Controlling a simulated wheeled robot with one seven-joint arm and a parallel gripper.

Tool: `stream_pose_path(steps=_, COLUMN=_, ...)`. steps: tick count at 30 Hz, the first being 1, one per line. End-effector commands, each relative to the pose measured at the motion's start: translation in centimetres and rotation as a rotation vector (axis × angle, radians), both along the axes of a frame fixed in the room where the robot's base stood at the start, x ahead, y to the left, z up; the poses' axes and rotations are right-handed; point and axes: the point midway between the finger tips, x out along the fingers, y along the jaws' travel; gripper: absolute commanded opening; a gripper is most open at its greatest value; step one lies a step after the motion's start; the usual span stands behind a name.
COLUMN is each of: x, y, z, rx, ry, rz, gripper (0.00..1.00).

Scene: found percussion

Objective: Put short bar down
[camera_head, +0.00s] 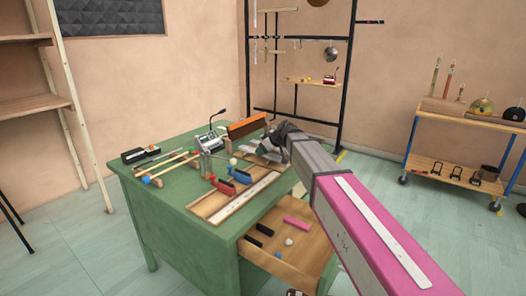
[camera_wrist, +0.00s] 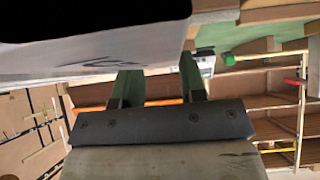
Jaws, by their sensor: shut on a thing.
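My gripper (camera_head: 278,138) is over the far right part of the green desk (camera_head: 200,218), its fingers mostly hidden by my arm in the head view. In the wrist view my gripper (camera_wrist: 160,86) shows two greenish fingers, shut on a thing. A pale grey bar (camera_wrist: 100,50) with a dark scribbled mark lies across the fingertips; I take it for the short bar. Its far side is in black shadow. In the head view the bar cannot be made out clearly. Whether it touches anything below cannot be told.
A wooden board with a long pale strip (camera_head: 248,195) lies on the desk's front right. Red and blue clamps (camera_head: 223,186), a grey device (camera_head: 210,141) and an orange-brown block (camera_head: 246,126) stand nearby. An open drawer (camera_head: 290,262) juts out below, holding small items.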

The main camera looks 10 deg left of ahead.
Motion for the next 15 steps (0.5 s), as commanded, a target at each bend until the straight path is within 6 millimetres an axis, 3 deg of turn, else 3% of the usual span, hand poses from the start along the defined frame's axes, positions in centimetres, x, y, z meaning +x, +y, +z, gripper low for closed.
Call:
stream_pose_path(steps=1, x=0.0, y=0.01, z=-0.15, rx=0.0, ry=0.0, rz=0.0, gripper=0.04)
stream_pose_path(steps=2, x=-0.01, y=0.0, z=-0.13, rx=0.0, ry=0.0, rz=0.0, gripper=0.48)
stream_pose_path(steps=3, x=-0.01, y=0.0, z=-0.1, rx=0.0, ry=0.0, rz=0.0, gripper=0.61)
stream_pose_path(steps=15, x=-0.01, y=0.0, z=-0.16, rx=0.0, ry=0.0, rz=0.0, gripper=0.63)
